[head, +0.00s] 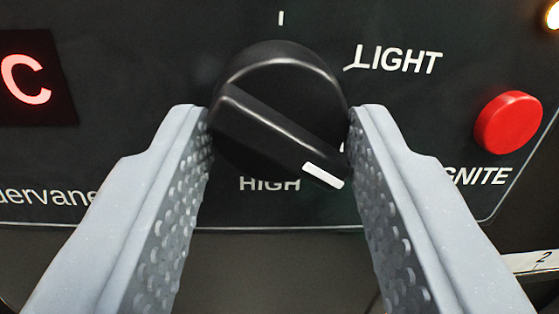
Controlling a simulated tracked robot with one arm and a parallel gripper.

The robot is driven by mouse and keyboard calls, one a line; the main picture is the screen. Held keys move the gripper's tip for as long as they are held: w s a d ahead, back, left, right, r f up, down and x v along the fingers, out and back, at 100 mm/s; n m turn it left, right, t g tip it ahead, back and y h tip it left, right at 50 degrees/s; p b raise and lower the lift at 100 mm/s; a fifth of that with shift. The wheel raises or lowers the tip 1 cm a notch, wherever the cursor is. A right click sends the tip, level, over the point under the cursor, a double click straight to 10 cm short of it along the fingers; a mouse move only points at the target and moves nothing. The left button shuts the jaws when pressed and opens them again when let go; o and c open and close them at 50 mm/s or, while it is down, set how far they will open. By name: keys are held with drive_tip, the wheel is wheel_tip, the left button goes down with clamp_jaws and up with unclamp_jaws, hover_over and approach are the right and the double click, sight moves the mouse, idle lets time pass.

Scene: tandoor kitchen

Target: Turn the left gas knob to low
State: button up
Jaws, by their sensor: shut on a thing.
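A round black knob (277,105) with a raised grip bar and a white pointer mark fills the middle of the head view. It sits on a black control panel (180,55). The pointer is turned to the lower right, between the words LIGHT and HIGH. My gripper (279,125) has its grey, dimpled fingers on either side of the knob, shut on it. The left finger covers part of the panel lettering. The right finger hides whatever marking lies just beyond the pointer. No label reading LOW shows.
A red round button (508,122) marked IGNITE stands to the right of the knob. A red lit display (28,80) showing C is at the left. An amber light (552,14) glows at the top right corner. Below the panel is a dark surface with a label numbered 2.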

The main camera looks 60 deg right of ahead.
drive_tip(key=shift+d+r, duration=0.15)
drive_tip(key=shift+d, duration=0.05)
drive_tip(key=o, duration=1)
drive_tip(key=shift+c, duration=0.2)
drive_tip(key=shift+a, duration=0.1)
drive_tip(key=shift+s+a+f, duration=0.2)
drive_tip(key=shift+a+f, duration=0.05)
drive_tip(key=shift+a, duration=0.25)
drive_tip(key=p+v, duration=0.1)
drive_tip(key=v, duration=1.1)
drive_tip(key=shift+s+a, duration=0.2)
drive_tip(key=shift+s, duration=0.05)
